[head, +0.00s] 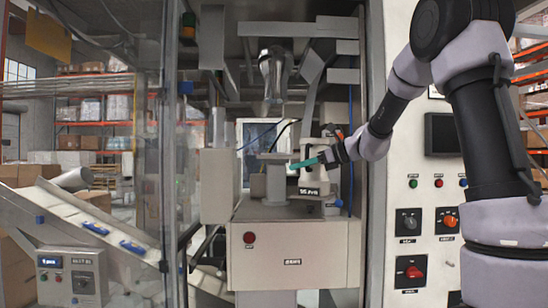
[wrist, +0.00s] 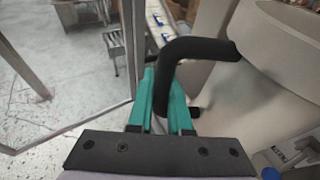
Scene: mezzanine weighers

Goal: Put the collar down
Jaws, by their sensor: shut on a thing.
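The collar (head: 314,176) is a pale piece with a "95 mm" label, in the middle of the head view above the machine's beige deck. My gripper (head: 300,164) reaches in from the right in front of it, teal fingers pointing left. In the wrist view my gripper (wrist: 163,92) is shut on a black bent handle (wrist: 198,48), with a teal finger on each side. The handle bends right toward a large pale rounded body (wrist: 240,85), which seems to be the collar. I cannot tell whether the collar touches the deck.
A grey post with a flat top (head: 275,182) stands left of the collar. A beige cabinet (head: 290,262) with a red button is below. A clear door panel (head: 130,170) stands open at left, beside a conveyor (head: 85,218). A control panel (head: 420,200) is at right.

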